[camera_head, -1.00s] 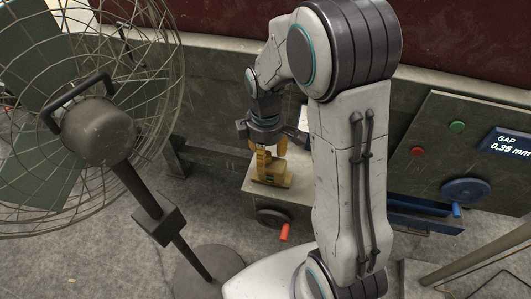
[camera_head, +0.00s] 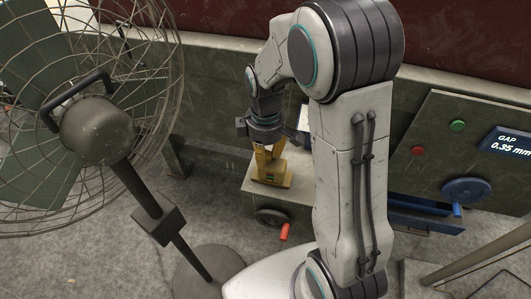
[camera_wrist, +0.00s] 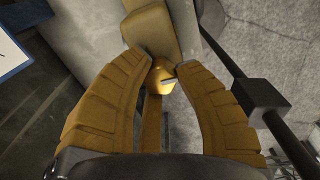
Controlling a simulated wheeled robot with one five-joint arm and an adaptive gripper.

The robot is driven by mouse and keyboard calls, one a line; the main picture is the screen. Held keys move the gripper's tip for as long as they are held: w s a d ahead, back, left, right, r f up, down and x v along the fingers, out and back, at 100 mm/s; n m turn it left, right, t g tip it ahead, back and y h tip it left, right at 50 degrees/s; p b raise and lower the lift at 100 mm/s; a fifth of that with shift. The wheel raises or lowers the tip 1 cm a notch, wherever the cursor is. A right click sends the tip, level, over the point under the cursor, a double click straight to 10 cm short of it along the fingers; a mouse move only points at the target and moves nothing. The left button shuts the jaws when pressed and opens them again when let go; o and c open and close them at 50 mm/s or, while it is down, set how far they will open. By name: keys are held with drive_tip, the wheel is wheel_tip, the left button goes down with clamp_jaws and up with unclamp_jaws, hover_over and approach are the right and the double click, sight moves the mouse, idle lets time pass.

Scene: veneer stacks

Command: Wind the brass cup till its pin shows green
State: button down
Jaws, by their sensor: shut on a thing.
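The brass cup (camera_wrist: 161,80) is a small rounded brass piece with a pale slot or mark, seen between the yellow fingers in the wrist view. My gripper (camera_wrist: 165,68) is shut on it from above. In the head view my gripper (camera_head: 268,152) reaches down onto the brass-yellow fixture (camera_head: 281,181) on top of a grey box, and the fingers largely hide the cup. A small green mark with some red beside it shows low on the fixture's front; I cannot tell whether it is the pin.
The grey box (camera_head: 248,198) carries a dark handwheel (camera_head: 272,217) with a red handle. A caged fan (camera_head: 100,130) stands close at left. At right, a panel (camera_head: 402,180) has buttons, a blue handwheel (camera_head: 467,189) and a display (camera_head: 508,145) reading GAP 0.35 mm.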

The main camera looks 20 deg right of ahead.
drive_tip(key=m, duration=0.3)
drive_tip(key=shift+s+f+b, duration=0.1)
drive_tip(key=shift+b, duration=0.3)
drive_tip(key=c, duration=0.9)
unclamp_jaws()
drive_tip(key=shift+o, duration=0.2)
drive_tip(key=shift+r, duration=0.65)
wheel_tip(320, 180, up, 11)
drive_tip(key=shift+f, duration=0.1)
